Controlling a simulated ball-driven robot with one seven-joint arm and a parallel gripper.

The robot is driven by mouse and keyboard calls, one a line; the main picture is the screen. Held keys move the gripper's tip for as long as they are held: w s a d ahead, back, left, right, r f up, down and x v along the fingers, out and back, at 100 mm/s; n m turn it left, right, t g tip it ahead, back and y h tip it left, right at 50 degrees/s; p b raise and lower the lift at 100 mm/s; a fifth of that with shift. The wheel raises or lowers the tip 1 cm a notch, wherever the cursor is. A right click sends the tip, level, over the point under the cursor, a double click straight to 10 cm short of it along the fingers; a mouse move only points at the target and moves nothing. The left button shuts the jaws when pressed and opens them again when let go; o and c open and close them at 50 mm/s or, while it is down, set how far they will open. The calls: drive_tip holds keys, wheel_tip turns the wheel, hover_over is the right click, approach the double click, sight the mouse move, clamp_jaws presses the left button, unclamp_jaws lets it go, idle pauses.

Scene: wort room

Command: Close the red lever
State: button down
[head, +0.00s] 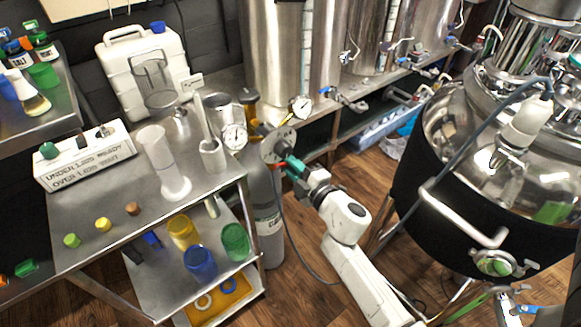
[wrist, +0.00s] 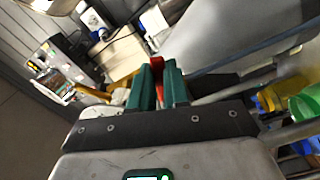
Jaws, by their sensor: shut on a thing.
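The red lever (head: 280,163) shows as a small red tip beside the gauge fittings at the top of the grey gas cylinder (head: 267,205). My gripper (head: 291,166) reaches it from the lower right, its teal fingers at the lever. In the wrist view, the red lever (wrist: 157,66) shows between and just past the teal fingertips of my gripper (wrist: 161,76). The fingers are shut on it. Most of the lever is hidden by the fingers, and its exact angle cannot be told.
A steel cart (head: 112,202) with bottles and a graduated cylinder (head: 161,158) stands left of the cylinder. Coloured cups, such as a blue one (head: 200,262), sit on its lower shelf. A large black-jacketed kettle (head: 425,215) stands at right. Steel tanks (head: 273,50) line the back.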

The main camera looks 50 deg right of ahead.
drive_tip(key=shift+r+n+p, duration=0.2)
drive_tip(key=shift+r+n, duration=0.15)
drive_tip(key=shift+n, duration=0.7)
drive_tip(key=shift+r+n+p, duration=0.2)
drive_tip(key=shift+r+n, duration=0.1)
drive_tip(key=shift+n, duration=0.75)
drive_tip(key=c, duration=1.1)
unclamp_jaws()
drive_tip(key=shift+d, duration=0.1)
drive_tip(key=b+v, duration=0.1)
drive_tip(key=v, duration=1)
drive_tip(key=shift+w+d+r, duration=0.1)
